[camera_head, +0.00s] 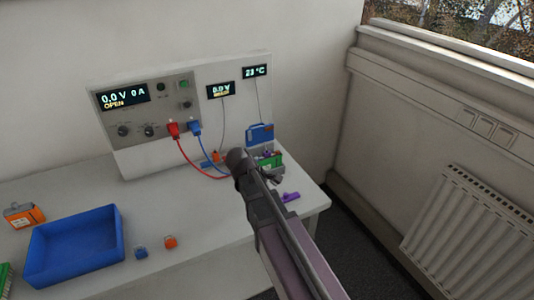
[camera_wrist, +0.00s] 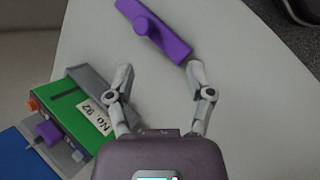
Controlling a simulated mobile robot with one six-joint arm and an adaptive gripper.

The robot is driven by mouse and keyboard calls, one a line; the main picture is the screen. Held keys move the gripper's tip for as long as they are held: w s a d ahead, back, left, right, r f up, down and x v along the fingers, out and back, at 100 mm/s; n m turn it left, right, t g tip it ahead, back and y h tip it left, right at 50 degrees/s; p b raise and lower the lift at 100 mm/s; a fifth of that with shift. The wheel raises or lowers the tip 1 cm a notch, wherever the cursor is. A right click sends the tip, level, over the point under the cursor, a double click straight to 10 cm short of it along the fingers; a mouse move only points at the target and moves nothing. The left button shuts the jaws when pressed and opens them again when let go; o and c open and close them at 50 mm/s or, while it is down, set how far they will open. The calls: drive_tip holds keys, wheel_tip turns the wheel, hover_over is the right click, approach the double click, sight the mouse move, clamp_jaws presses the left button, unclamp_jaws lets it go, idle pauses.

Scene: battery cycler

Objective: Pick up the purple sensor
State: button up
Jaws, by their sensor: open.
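Two purple things are in view, and I cannot tell for sure which is the sensor. A small purple block (camera_wrist: 48,132) sits on the green battery (camera_wrist: 72,112), left of my gripper (camera_wrist: 160,76); it also shows in the head view (camera_head: 266,155). A flat purple bar with a round knob (camera_wrist: 165,35) lies on the white table just beyond my fingertips, and in the head view (camera_head: 290,197) it is near the table's right edge. My gripper is open and empty, with its fingers apart. My arm partly hides the battery area in the head view.
The cycler panel (camera_head: 145,105) stands behind, with red (camera_head: 178,140) and blue (camera_head: 205,146) cables running down. A blue tray (camera_head: 70,262), an orange battery (camera_head: 22,214) and small blue (camera_head: 141,253) and orange (camera_head: 170,242) blocks are at left.

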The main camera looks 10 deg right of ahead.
drive_tip(key=w+a+r+n+t+h+p, duration=0.1)
drive_tip(key=w+a+r+n+t+h, duration=0.2)
drive_tip(key=w+a+r+n+h, duration=0.3)
drive_tip(key=w+a+r+n, duration=0.4)
drive_tip(key=w, duration=0.1)
drive_tip(key=shift+w+a+n+h, duration=0.15)
drive_tip(key=shift+a+n+h, duration=0.05)
drive_tip(key=shift+n+h, duration=0.1)
drive_tip(key=shift+d, duration=0.1)
drive_tip(key=b, duration=0.3)
approach(267, 152)
drive_tip(key=x, duration=0.3)
drive_tip(key=shift+d+f, duration=0.15)
drive_tip(key=shift+d, duration=0.15)
drive_tip(key=shift+w+d+f, duration=0.1)
drive_tip(key=shift+d+f, duration=0.05)
drive_tip(key=shift+d, duration=0.4)
